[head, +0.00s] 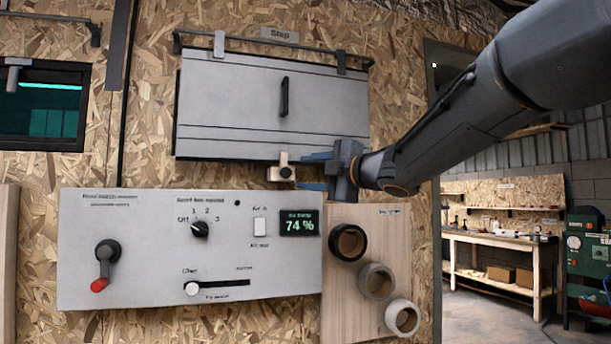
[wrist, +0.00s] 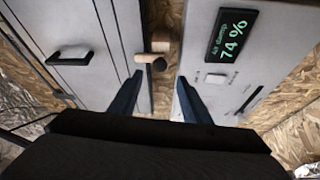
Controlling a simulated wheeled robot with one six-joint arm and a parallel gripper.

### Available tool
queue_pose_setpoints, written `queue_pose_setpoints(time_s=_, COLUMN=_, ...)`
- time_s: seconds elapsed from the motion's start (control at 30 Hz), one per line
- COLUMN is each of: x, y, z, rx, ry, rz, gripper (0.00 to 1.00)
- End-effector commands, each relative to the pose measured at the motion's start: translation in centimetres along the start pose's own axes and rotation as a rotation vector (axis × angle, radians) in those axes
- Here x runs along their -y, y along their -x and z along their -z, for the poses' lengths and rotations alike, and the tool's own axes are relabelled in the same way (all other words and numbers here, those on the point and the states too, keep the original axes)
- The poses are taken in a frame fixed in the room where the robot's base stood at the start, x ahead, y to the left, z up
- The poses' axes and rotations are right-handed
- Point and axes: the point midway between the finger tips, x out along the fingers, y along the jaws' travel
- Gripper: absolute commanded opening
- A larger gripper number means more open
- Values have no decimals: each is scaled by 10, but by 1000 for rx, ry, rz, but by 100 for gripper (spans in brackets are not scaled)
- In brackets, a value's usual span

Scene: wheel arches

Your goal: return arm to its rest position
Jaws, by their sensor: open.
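My arm comes in from the upper right of the head view. My gripper (head: 308,171) is in front of the wall, between the grey sliding panel (head: 235,112) and the control panel (head: 150,275). Its two blue fingers are apart, and they also show in the wrist view (wrist: 158,88). A small tan block with a dark knob (head: 283,168) sits at the lower edge of the grey panel, close to the fingertips. In the wrist view the block (wrist: 155,58) lies beyond the fingertips, and nothing shows held between them.
The control panel has a red-tipped lever (head: 103,265), a dial (head: 200,229), a slider (head: 193,289) and a display (head: 299,223) reading 74 %. Several tape rolls (head: 377,282) hang on a wooden board at right. An opening at far right shows a workbench (head: 500,245).

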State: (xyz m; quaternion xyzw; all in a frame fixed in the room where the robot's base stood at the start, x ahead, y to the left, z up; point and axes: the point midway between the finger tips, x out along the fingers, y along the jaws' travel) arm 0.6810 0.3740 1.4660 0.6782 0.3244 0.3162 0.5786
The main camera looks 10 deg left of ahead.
Motion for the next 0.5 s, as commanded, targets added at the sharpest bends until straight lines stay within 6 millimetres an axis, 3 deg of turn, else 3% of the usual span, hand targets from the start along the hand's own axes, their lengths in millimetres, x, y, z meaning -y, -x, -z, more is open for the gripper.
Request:
queue_pose_setpoints(time_s=0.37, x=0, y=0, z=0, rx=1, ry=-1, rz=0, gripper=43)
queue_pose_setpoints(time_s=0.5, x=14, y=7, z=-19, rx=59, ry=-56, rz=12, gripper=43)
